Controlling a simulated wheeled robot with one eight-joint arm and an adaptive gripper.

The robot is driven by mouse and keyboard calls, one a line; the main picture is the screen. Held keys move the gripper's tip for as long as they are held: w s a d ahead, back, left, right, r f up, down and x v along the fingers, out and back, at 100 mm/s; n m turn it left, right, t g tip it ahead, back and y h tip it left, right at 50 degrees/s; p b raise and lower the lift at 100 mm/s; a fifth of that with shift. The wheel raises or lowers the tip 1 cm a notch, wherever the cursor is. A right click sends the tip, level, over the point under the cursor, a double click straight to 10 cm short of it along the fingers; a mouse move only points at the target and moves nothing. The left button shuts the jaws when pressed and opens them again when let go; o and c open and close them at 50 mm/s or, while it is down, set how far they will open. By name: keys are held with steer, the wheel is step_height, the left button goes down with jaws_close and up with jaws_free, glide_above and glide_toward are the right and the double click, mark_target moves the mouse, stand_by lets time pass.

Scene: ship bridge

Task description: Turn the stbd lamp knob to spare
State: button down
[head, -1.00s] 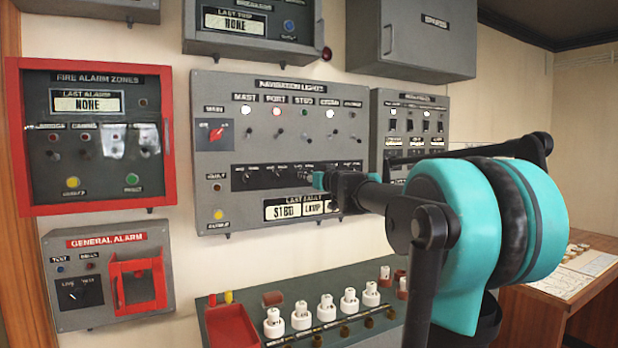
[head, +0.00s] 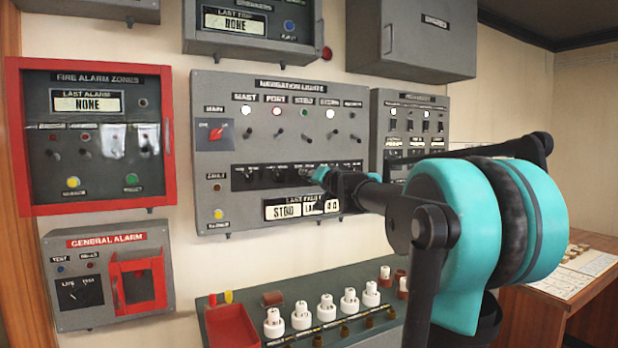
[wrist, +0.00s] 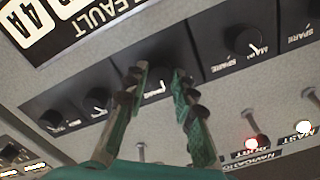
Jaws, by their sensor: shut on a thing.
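The navigation lights panel (head: 210,160) is on the wall in the head view. A dark strip across its lower half carries a row of small black knobs. My gripper (head: 312,174) is at this strip, at about the third knob from the left. In the wrist view, which shows the panel upside down, my gripper (wrist: 157,85) has its two teal fingers on either side of the stbd lamp knob (wrist: 155,82) and is shut on it. The fingers hide much of the knob and its labels, so I cannot tell its setting.
A port-side neighbour knob (wrist: 244,40) is close on the right in the wrist view, with spare and main labels. A last fault display (head: 283,210) below the strip begins with STBD. Toggle switches (wrist: 140,150) stand near the fingers. A sloped fuse bench (head: 300,338) is below.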

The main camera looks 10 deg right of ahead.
steer(key=m, duration=0.6)
steer(key=shift+m, duration=0.4)
stand_by(0.3)
steer(key=c, duration=1.2)
jaws_free()
steer(key=shift+s+d, duration=0.1)
steer(key=shift+s, duration=0.05)
steer(key=v, duration=1.1)
steer(key=shift+s+d, duration=0.1)
steer(key=shift+s, duration=0.25)
